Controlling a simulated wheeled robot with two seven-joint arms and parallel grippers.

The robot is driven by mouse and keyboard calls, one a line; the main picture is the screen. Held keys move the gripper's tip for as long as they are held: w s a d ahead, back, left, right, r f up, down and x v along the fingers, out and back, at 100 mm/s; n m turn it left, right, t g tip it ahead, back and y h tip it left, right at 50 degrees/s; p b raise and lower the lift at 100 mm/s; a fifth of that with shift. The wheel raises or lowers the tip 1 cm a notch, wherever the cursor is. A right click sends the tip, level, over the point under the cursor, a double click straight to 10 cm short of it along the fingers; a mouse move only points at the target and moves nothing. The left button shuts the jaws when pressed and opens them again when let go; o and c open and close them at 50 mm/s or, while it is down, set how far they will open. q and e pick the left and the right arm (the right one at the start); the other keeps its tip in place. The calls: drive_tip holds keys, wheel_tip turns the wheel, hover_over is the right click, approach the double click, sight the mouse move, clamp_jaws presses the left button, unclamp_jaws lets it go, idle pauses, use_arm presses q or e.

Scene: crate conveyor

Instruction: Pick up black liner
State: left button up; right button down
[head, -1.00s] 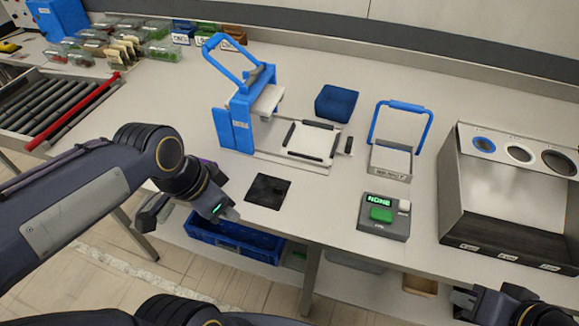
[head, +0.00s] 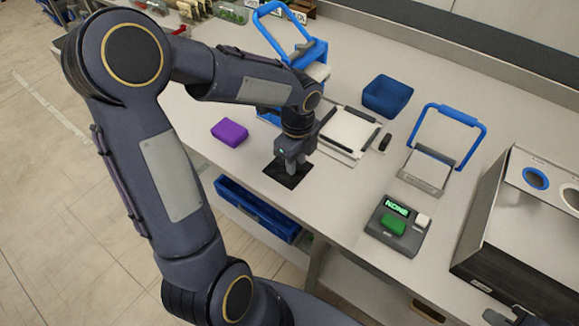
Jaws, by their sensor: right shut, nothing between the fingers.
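The black liner (head: 288,181) is a flat dark square lying on the table near its front edge, in the head view. My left gripper (head: 289,168) points down right over it and hides part of it. Whether its fingers touch the liner, or are parted or closed, I cannot tell. My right gripper (head: 511,316) only just shows at the bottom right edge, far from the liner, shut and empty.
A purple block (head: 230,132) lies left of the liner. Behind stand a blue-handled press (head: 270,93), a white plate (head: 350,131) and a blue bin (head: 387,95). A device reading NONE (head: 396,229) stands to the right. A blue crate (head: 257,210) sits below the table edge.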

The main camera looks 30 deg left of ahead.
use_arm(q)
drive_tip(key=shift+f, duration=0.9)
drive_tip(key=shift+c, duration=0.3)
clamp_jaws()
drive_tip(key=shift+r, duration=0.1)
